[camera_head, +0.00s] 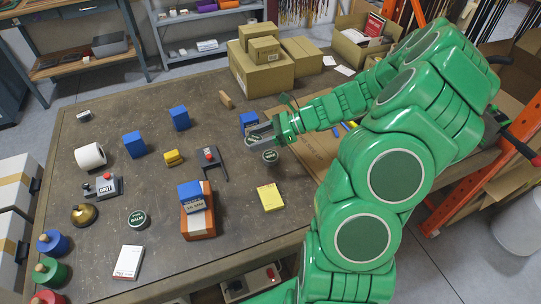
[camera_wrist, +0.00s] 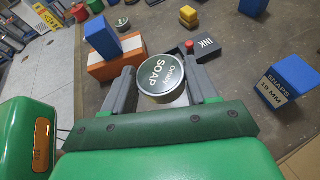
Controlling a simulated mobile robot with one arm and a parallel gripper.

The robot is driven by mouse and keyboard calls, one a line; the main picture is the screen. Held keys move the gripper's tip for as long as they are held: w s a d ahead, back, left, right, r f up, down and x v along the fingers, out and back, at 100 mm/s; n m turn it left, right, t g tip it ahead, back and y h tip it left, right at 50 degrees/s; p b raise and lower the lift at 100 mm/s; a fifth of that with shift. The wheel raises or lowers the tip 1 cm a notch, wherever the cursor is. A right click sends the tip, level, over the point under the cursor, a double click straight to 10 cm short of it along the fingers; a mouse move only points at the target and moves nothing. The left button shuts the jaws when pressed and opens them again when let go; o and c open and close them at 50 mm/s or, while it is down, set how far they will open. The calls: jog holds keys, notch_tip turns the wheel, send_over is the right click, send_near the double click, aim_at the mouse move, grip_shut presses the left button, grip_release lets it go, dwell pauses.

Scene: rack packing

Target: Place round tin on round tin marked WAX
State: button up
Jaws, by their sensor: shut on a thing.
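My gripper (camera_head: 257,134) is shut on a round tin (camera_wrist: 160,75) with a dark green lid lettered SOAP. In the wrist view the tin sits between the two grey fingers, lid towards the camera. In the head view the held tin (camera_head: 251,141) is partly covered by the fingers. Another round tin with a dark lid (camera_head: 270,156) shows just below my gripper in the head view; its label is too small to read. A third round tin (camera_head: 138,219), seemingly lettered BALM, stands at the front left of the table. I cannot read WAX on any tin.
A blue box lettered SNAPS (camera_wrist: 287,82) stands close by my gripper. A yellow pad (camera_head: 270,197) lies towards the front. Cardboard boxes (camera_head: 262,70) stand behind.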

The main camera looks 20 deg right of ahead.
aim_at(275, 156)
jog(key=w+d+r+m+t+h, duration=0.3)
jog(key=d+r+m+t, duration=0.1)
jog(key=d+m+t, duration=0.15)
jog(key=shift+n+g, duration=0.25)
jog(key=shift+n, duration=0.1)
jog(key=shift+w+d+f, duration=0.1)
jog(key=shift+d+f, duration=0.1)
jog(key=shift+f, duration=3.6)
jog(key=shift+d+f, duration=0.2)
jog(key=shift+f, duration=3.6)
jog(key=o, duration=1.1)
